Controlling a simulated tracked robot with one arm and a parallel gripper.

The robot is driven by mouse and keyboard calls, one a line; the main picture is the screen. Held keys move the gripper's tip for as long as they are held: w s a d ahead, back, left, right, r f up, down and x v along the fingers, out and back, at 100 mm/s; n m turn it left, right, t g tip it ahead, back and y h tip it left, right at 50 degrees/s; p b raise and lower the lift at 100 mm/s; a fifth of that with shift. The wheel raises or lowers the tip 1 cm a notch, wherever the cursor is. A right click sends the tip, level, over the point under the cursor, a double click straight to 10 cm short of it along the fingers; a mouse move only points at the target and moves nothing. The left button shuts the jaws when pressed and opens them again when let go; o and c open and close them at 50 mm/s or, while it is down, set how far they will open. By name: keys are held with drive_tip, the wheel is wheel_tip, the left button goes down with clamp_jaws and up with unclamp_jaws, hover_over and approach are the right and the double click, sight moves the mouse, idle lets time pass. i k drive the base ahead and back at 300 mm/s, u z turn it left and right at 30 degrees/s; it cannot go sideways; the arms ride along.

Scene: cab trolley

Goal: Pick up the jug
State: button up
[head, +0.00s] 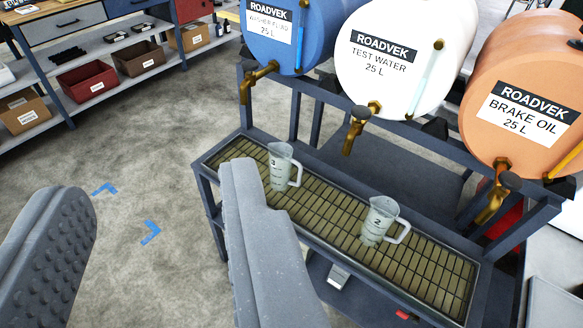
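Two clear measuring jugs with handles stand upright on the slatted drip tray (330,239) of a dark metal stand. The jug marked 3 (279,168) is at the tray's far left part, and the jug marked 2 (376,222) is nearer the middle right. Both handles point right. My gripper (150,215) is open and empty, with its two grey fingers wide apart over the floor to the left of the tray. The right finger's edge comes close to jug 3 in the picture and covers part of the tray; I cannot tell the gap in depth.
Blue (295,35), white (395,55) and orange (525,90) drums with brass taps hang above the tray. A shelf unit (75,65) with bins stands at the upper left. Bare concrete floor with blue corner marks (150,232) lies left of the stand.

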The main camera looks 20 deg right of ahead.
sight(285, 171)
drive_tip(key=i, duration=0.85)
drive_tip(key=u, duration=0.05)
